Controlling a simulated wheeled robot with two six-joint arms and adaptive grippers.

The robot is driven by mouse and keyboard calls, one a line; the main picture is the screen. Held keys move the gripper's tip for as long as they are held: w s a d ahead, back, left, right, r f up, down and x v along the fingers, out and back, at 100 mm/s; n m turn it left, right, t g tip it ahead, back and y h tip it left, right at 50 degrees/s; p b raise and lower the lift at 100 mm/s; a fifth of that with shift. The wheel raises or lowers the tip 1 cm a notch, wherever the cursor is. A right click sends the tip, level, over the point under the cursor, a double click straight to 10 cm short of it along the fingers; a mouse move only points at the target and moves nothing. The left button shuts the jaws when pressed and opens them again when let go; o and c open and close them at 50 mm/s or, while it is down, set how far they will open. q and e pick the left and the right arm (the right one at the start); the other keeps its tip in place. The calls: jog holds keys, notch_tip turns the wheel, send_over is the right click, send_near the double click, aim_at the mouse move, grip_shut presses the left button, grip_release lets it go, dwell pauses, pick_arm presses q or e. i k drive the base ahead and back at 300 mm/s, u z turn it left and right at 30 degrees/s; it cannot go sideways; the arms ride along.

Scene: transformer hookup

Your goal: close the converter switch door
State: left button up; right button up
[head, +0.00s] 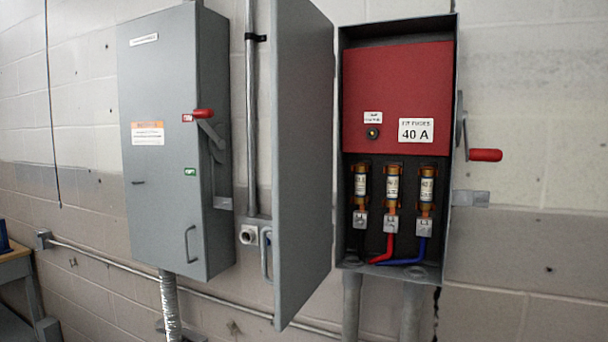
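The converter switch door (303,150) is a tall grey panel in the middle of the head view. It stands wide open, swung out from the left side of the switch box (448,25), with a grey pull handle (265,253) near its lower free edge. The open box shows a red panel (400,75) marked 40 A, several fuses (393,188) and red, blue and black wires. A red-gripped lever (486,155) sticks out on the box's right side. Neither of my grippers is in view.
A second grey switch box (160,90), shut, hangs on the wall at left with its own red-gripped lever (203,113). Conduits (170,300) run below the boxes and along the wall. A table (15,265) edge shows at far left. The wall at right is clear.

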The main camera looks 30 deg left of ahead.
aim_at(303, 60)
jog(key=u, duration=2.25)
jog(key=i, duration=1.45)
jog(key=z, duration=1.05)
jog(key=k, duration=0.6)
jog(key=z, duration=1.35)
